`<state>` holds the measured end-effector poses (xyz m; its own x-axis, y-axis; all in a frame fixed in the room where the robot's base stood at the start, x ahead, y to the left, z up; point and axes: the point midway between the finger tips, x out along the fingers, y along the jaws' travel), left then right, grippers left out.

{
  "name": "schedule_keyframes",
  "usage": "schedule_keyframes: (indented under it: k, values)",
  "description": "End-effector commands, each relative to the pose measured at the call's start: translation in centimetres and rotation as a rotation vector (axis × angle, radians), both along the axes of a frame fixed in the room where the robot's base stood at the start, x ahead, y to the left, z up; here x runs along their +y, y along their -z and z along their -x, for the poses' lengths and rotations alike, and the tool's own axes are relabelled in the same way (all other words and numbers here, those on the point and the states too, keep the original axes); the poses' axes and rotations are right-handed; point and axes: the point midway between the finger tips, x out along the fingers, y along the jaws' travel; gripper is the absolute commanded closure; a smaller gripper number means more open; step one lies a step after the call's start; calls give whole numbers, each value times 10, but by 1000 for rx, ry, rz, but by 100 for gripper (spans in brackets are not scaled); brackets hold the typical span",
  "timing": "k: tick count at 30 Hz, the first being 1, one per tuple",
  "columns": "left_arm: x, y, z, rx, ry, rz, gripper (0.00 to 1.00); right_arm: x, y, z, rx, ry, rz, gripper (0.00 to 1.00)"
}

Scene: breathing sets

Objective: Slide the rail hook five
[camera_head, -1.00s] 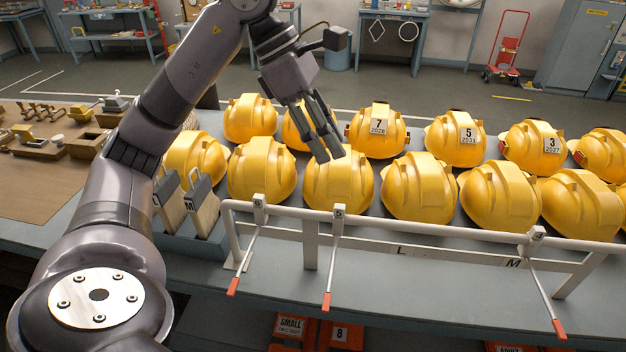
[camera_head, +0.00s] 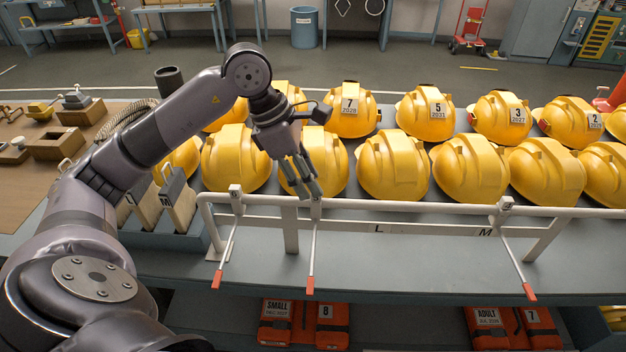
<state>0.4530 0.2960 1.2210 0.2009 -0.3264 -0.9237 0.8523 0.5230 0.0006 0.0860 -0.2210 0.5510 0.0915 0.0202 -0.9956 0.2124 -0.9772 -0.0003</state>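The white rail (camera_head: 400,205) runs along the front of the bench and carries hooks with red-tipped rods. Rail hook five (camera_head: 316,206) is the second from the left. Its rod hangs down to a red tip at the front. My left gripper (camera_head: 308,193) points down just above and behind hook five's block. Its fingers look a little apart with nothing between them. I cannot tell whether they touch the hook or the rail. My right gripper is not in view.
Another hook (camera_head: 236,194) sits left of hook five, and one (camera_head: 505,204) sits far to the right. Rail between hook five and the right hook is clear. Yellow helmets (camera_head: 392,165) stand in rows close behind the rail. Orange packs (camera_head: 303,322) lie below.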

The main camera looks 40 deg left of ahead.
Motion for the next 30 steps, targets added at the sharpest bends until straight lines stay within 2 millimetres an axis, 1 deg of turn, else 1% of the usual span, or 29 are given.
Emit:
schedule_keyframes:
  k: [1,6,10,17,30]
  values:
    - [-3,6,-1,5,1,1,65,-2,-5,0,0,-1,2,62]
    - [-8,21,-5,2,1,1,65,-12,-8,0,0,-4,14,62]
    - [-9,25,-6,1,0,0,65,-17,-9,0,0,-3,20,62]
    - [-9,25,-6,0,0,0,66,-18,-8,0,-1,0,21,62]
    - [-9,25,-6,0,0,0,95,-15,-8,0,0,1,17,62]
